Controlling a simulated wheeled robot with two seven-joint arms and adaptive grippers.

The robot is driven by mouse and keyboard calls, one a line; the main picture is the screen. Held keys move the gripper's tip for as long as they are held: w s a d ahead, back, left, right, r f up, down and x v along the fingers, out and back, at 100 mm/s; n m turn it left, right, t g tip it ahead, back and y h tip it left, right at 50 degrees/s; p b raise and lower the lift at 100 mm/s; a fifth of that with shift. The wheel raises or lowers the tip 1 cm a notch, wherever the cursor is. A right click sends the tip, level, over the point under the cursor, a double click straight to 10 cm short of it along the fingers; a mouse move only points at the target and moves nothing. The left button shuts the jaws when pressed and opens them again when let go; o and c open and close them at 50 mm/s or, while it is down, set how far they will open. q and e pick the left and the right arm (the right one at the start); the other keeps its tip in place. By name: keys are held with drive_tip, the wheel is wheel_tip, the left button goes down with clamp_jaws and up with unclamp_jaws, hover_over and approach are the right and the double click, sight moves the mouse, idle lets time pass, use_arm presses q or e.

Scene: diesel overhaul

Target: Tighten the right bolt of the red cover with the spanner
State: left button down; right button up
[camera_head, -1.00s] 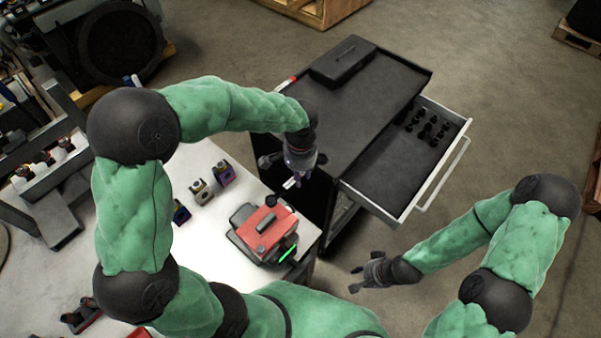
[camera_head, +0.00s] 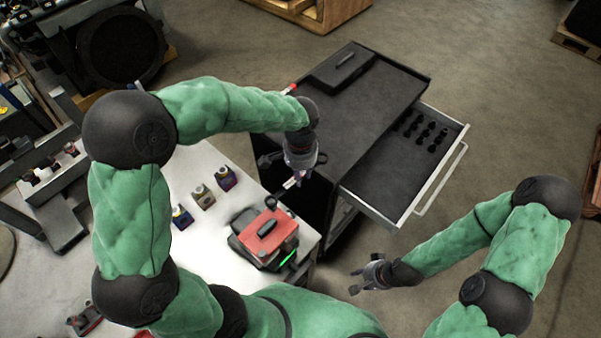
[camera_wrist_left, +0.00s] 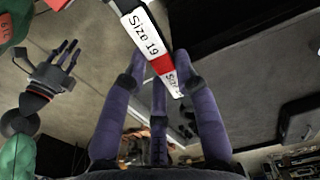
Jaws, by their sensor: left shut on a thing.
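The red cover (camera_head: 282,237) sits on a dark housing near the right edge of the white table. My left gripper (camera_head: 292,181) is just above and behind it, shut on the spanner. The spanner's white and red shank (camera_wrist_left: 147,42) shows in the left wrist view, labelled "Size 19", across the fingertips. In the head view a dark rounded end (camera_head: 273,201) lies at the cover's back edge; I cannot tell whether it touches a bolt. The right bolt cannot be made out. My right gripper (camera_head: 368,278) is open and empty, right of the table; it also shows in the left wrist view (camera_wrist_left: 65,50).
Several small coloured blocks (camera_head: 203,197) stand on the table (camera_head: 215,240) left of the cover. A black tool cart (camera_head: 365,100) stands close behind to the right, with its drawer (camera_head: 385,180) pulled out and a dark case (camera_head: 343,65) on top. A green strip (camera_head: 288,257) glows beside the cover.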

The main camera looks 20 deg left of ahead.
use_arm(q)
wheel_tip(320, 180, up, 6)
drive_tip(key=p, duration=0.4)
drive_tip(key=shift+r, duration=0.1)
drive_tip(key=s+d, duration=0.2)
drive_tip(key=s, duration=0.4)
drive_tip(key=shift+s+d, duration=0.2)
drive_tip(key=shift+s, duration=0.1)
idle(0.4)
